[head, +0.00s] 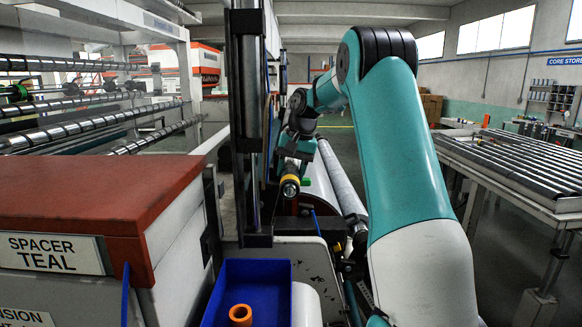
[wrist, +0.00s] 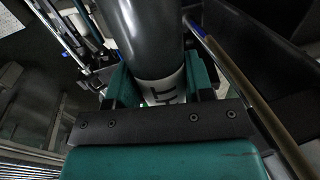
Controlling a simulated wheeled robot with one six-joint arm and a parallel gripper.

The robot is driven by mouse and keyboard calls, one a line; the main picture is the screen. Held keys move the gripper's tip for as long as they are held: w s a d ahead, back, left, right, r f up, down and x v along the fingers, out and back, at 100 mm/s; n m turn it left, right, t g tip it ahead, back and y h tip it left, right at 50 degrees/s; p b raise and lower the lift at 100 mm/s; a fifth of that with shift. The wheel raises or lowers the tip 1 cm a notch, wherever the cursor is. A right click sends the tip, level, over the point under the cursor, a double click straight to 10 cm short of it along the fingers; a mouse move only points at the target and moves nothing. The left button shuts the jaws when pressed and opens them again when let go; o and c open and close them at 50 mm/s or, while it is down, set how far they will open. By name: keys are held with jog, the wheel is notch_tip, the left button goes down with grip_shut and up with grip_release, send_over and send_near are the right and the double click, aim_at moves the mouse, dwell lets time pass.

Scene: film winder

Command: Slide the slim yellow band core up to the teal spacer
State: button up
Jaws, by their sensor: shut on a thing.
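The slim yellow band core (head: 290,180) shows its yellow band and round near end just below my gripper (head: 296,152) in the head view. My gripper is shut on it. In the wrist view, a dark grey cylinder runs up between the teal fingers of my gripper (wrist: 160,88). A white part with black print (wrist: 162,90) sits between those fingers. No yellow shows in the wrist view. I cannot make out the teal spacer in either view.
A sign reading "SPACER TEAL" (head: 52,253) is on the red-topped cabinet (head: 100,195) at left. A blue bin (head: 255,272) holds an orange ring (head: 240,314). A dark upright post (head: 246,120) stands close left of my gripper. A roller table (head: 515,160) is at right.

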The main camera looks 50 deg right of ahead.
aim_at(292, 161)
jog(key=shift+d, duration=0.1)
jog(key=shift+w, duration=0.1)
jog(key=shift+w+d+r+p, duration=0.2)
jog(key=shift+d+p, duration=0.1)
jog(key=shift+p, duration=0.25)
jog(key=w+d+p, duration=0.1)
jog(key=d+p, duration=0.1)
jog(key=p, duration=0.1)
jog(key=shift+w, duration=0.35)
jog(key=shift+w+d+f+p, duration=0.2)
jog(key=shift+w+d+p, duration=0.2)
jog(key=shift+p, duration=0.2)
jog(key=o, duration=1.2)
jog(key=shift+c, duration=0.2)
